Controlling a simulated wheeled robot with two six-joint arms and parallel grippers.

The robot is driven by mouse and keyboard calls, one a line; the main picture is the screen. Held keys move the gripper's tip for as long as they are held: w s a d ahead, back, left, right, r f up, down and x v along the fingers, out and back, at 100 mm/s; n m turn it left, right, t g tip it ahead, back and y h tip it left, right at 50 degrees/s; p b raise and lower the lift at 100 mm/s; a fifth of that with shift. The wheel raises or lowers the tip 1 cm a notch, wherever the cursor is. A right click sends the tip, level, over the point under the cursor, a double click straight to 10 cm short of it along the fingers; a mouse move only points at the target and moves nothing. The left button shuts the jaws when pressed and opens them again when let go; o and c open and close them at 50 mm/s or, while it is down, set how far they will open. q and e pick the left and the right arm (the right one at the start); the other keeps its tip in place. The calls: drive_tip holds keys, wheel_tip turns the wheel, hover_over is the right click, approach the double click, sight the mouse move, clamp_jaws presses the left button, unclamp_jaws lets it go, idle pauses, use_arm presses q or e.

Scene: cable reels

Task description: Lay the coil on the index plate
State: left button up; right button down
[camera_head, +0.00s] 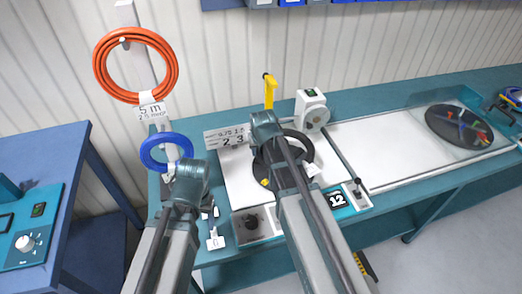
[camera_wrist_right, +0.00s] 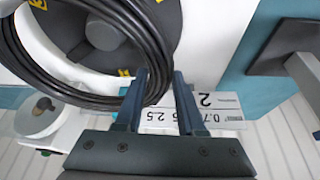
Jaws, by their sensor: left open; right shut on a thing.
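The black coil (camera_head: 305,142) is over the index plate (camera_head: 262,172), a dark disc with yellow marks. In the right wrist view the coil (camera_wrist_right: 152,48) runs between the fingers of my right gripper (camera_wrist_right: 160,100), which is shut on it. There the plate (camera_wrist_right: 170,22) lies behind the coil, and its grey hub (camera_wrist_right: 108,35) shows inside the loop. I cannot tell whether the coil touches the plate. My right arm hides part of both in the head view. My left gripper (camera_head: 209,212) is open and empty at the bench's left end, its fingers small and partly hidden.
An orange coil (camera_head: 98,72) and a blue coil (camera_head: 146,153) hang on the post at left. A yellow upright (camera_head: 270,92) and a white device (camera_head: 312,108) stand behind the plate. A dark disc (camera_head: 440,122) lies at right. The white bench surface (camera_head: 385,150) between is clear.

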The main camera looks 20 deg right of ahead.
use_arm(q)
drive_tip(key=shift+f+b, duration=1.7)
drive_tip(key=shift+f, duration=0.1)
use_arm(e)
drive_tip(key=shift+f, duration=1.8)
use_arm(q)
drive_tip(key=shift+f, duration=0.1)
use_arm(e)
drive_tip(key=shift+f, duration=0.1)
use_arm(q)
drive_tip(key=shift+f+b, duration=0.7)
drive_tip(key=shift+b, duration=0.1)
use_arm(e)
drive_tip(key=shift+f, duration=0.65)
use_arm(q)
drive_tip(key=shift+f+b, duration=0.5)
use_arm(e)
drive_tip(key=shift+f, duration=0.5)
drive_tip(key=shift+f, duration=0.1)
use_arm(q)
drive_tip(key=shift+f, duration=0.25)
use_arm(e)
drive_tip(key=shift+f, duration=0.15)
unclamp_jaws()
